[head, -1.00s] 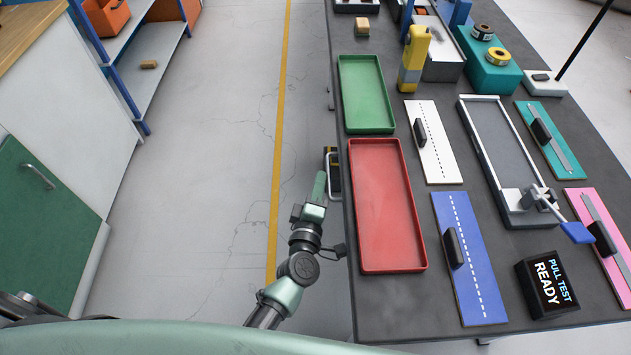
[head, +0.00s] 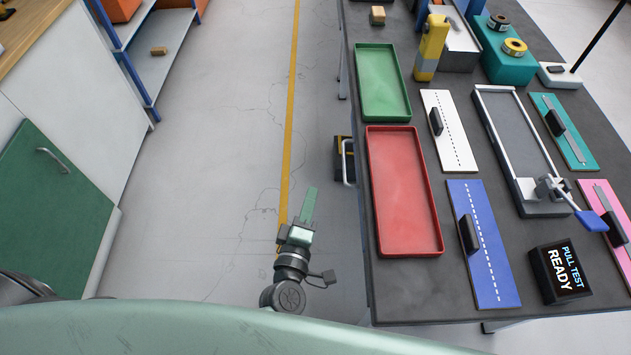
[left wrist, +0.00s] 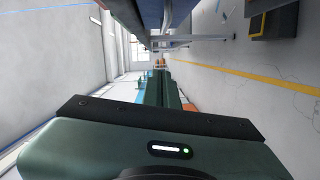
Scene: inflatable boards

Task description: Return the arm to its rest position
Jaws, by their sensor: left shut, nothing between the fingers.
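My left gripper (head: 308,206) shows in the head view over the floor, left of the dark workbench (head: 405,290). Its green fingers are together with nothing between them, and they point away from my body. It is apart from the bench and touches nothing. In the left wrist view the shut fingers (left wrist: 163,90) point ahead into open space, and the picture lies on its side. My right gripper is in neither view.
A red tray (head: 403,190) and a green tray (head: 382,82) lie along the bench's left edge. Boards, a clamp frame and a "PULL TEST READY" display (head: 560,272) lie further right. A cabinet (head: 55,215) stands at left. The floor between (head: 210,200) is clear.

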